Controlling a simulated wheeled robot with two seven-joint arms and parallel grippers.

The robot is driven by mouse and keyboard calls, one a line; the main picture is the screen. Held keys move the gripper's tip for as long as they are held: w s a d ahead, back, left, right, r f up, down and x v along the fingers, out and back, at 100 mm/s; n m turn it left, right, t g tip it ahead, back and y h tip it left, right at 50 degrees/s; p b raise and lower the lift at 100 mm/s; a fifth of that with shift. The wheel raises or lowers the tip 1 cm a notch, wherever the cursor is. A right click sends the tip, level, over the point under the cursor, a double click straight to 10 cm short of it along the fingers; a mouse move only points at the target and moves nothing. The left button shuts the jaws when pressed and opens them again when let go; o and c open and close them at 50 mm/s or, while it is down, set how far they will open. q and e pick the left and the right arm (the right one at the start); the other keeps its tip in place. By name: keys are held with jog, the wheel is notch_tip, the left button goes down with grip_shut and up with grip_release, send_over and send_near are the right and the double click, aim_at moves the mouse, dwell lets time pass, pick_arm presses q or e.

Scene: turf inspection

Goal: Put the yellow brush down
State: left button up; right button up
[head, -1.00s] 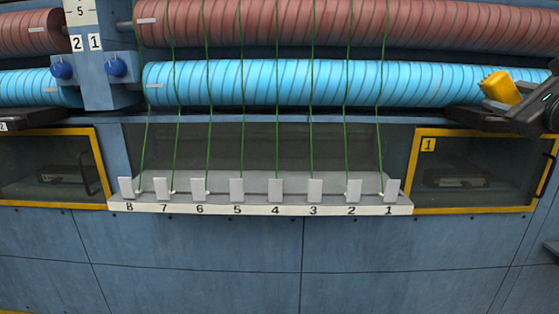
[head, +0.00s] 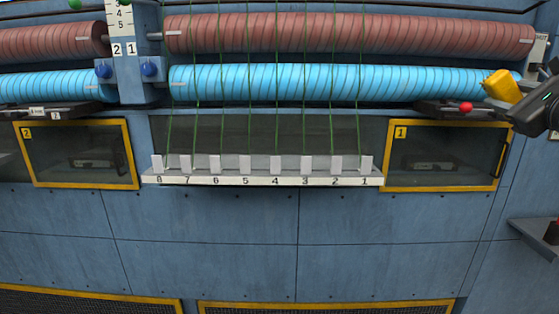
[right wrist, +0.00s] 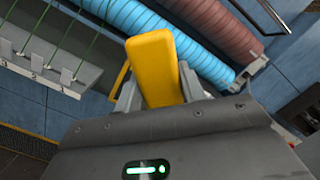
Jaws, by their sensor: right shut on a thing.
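The yellow brush (head: 501,86) is at the right side of the head view, held up in front of the right end of the blue roller. My right gripper (head: 518,99) is shut on it. In the right wrist view the yellow brush (right wrist: 154,66) stands out between the two fingers of my right gripper (right wrist: 158,98). Its lower end is hidden by the gripper body. It appears clear of any surface. My left gripper is not in view.
A dark shelf (head: 440,108) with a red ball-shaped knob (head: 466,107) lies below the blue roller (head: 330,82). A grey ledge (head: 535,232) juts out at the lower right. A numbered rail (head: 262,181) with green threads runs along the middle, beside a yellow-framed window (head: 445,155).

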jog(key=shift+d+r+m+h, duration=0.2)
jog(key=shift+d+m+h, duration=0.1)
jog(key=shift+d+h, duration=0.2)
jog(key=shift+w+d+f+m+h, duration=0.1)
jog(key=shift+w+d+m+h, duration=0.3)
jog(key=shift+d+h, duration=0.2)
jog(key=shift+w+d+f+h, duration=0.1)
jog(key=shift+d+h, duration=0.1)
jog(key=shift+h, duration=0.2)
jog(key=shift+f+m+h, duration=0.2)
jog(key=shift+m+h, duration=0.2)
jog(key=shift+m, duration=0.1)
jog(key=shift+w+f+h, duration=0.1)
jog(key=shift+f+h, duration=0.25)
jog(key=shift+h, duration=0.05)
jog(key=w+a+f+m+g+h+b, duration=0.1)
jog(key=w+a+f+m+h+b, duration=0.2)
jog(key=a+f, duration=1.3)
jog(key=s+a+f+n+y+b, duration=0.1)
jog(key=s+a+f+n+y, duration=0.1)
jog(key=a+f, duration=0.8)
jog(key=s+a+f+n+t+y+b, duration=0.1)
jog(key=s+a+f+n+y, duration=0.2)
jog(key=a+f, duration=0.8)
jog(key=s+a+y, duration=0.2)
jog(key=a, duration=0.2)
jog(key=shift+s+a+f+b, duration=0.2)
jog(key=shift+s+b, duration=0.1)
jog(key=shift+b, duration=0.1)
jog(key=shift+d, duration=0.1)
